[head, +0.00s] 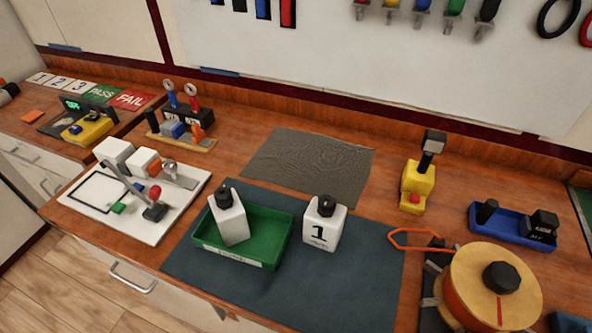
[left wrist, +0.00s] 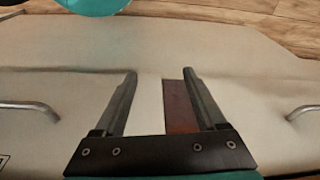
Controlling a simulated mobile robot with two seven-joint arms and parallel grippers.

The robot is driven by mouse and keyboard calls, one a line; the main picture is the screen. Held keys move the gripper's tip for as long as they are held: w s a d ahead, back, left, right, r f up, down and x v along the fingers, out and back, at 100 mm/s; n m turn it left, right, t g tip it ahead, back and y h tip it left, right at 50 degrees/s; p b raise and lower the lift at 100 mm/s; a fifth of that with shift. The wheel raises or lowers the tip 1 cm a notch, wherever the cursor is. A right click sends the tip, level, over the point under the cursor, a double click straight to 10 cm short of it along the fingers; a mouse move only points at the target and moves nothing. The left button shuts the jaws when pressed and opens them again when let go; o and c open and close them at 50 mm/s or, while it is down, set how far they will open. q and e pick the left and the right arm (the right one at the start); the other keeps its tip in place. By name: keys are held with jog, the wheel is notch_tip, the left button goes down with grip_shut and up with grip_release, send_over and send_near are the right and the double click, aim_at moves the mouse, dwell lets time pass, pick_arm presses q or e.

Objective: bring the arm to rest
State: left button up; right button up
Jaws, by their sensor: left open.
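My left gripper (left wrist: 160,75) shows in the left wrist view with its two dark fingers spread apart. Nothing is held between them. Behind and below the fingers are pale cabinet fronts with metal handles, and a narrow reddish-brown strip shows beside the right finger. Wooden floor shows at the top of that view. Neither of my arms nor grippers shows in the head view, and my right gripper is in no view.
On the workbench, a green tray (head: 272,219) holds a tilted white bottle (head: 229,219). A yellow device (head: 417,186), blue tray (head: 490,224) and round drum (head: 477,270) stand at the right.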

pick_arm(q)
jog(key=s+a+f+b, duration=0.1)
jog(key=s+f+b, duration=0.2)
jog(key=s+f, duration=0.5)
jog(key=s+a+f+g+b, duration=0.1)
jog(key=s+f+b, duration=0.2)
jog(key=s+f, duration=0.5)
notch_tip(320, 180, down, 8)
jog(key=shift+a+r+g+b, duration=0.2)
jog(key=shift+a+g+b, duration=0.1)
jog(key=shift+a+b, duration=0.1)
